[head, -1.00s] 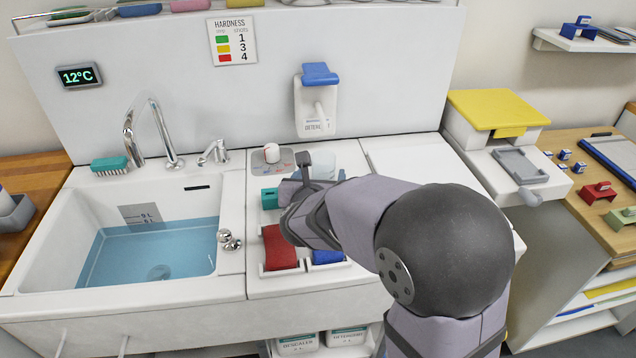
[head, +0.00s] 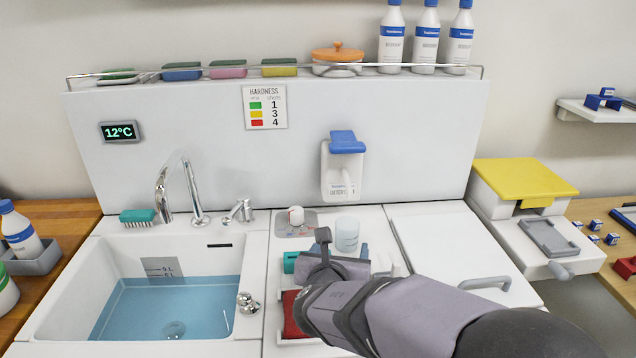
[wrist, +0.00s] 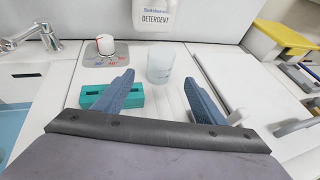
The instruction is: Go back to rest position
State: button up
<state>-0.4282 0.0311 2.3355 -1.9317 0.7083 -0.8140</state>
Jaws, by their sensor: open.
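My gripper (wrist: 160,95) is open and empty in the wrist view, its two blue-grey fingers spread apart above the white counter. In the head view my gripper (head: 340,255) is over the counter right of the sink, partly hidden by my own wrist. A teal block with a slot (wrist: 110,97) lies beside and behind the left finger; it also shows in the head view (head: 290,262). A clear cup (wrist: 160,66) stands on the counter beyond the fingers, apart from them.
The sink (head: 60,300) holds blue water at left. A dial (head: 296,216) and the detergent dispenser (head: 342,172) are behind the gripper. A red piece (head: 292,316) lies partly under my arm. A yellow-lidded machine (head: 522,182) stands at right. The white panel (head: 440,240) is clear.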

jog(key=s+d+r+m+g+h+p, duration=0.2)
jog(key=s+d+r+m+g+p, duration=0.1)
jog(key=d+r+m+p, duration=0.45)
jog(key=s+d+f+m+g+p, duration=0.2)
jog(key=s+d+m+g, duration=0.1)
jog(key=s+m, duration=0.2)
jog(key=s+d+f+m+g+p, duration=0.1)
jog(key=s+d+f+m+g, duration=0.15)
jog(key=s+m, duration=0.3)
jog(key=s+a+f+m+g+y, duration=0.2)
jog(key=s+a+f+m+y, duration=0.1)
jog(key=s+a+f+m, duration=0.1)
jog(key=s+a+f+m+g+y+b, duration=0.1)
jog(key=s+a+f+m+g+y, duration=0.1)
jog(key=s+f+m, duration=0.4)
jog(key=s+a+m+y, duration=0.1)
jog(key=s+a+m, duration=0.1)
jog(key=m, duration=0.3)
jog(key=shift+s, duration=0.15)
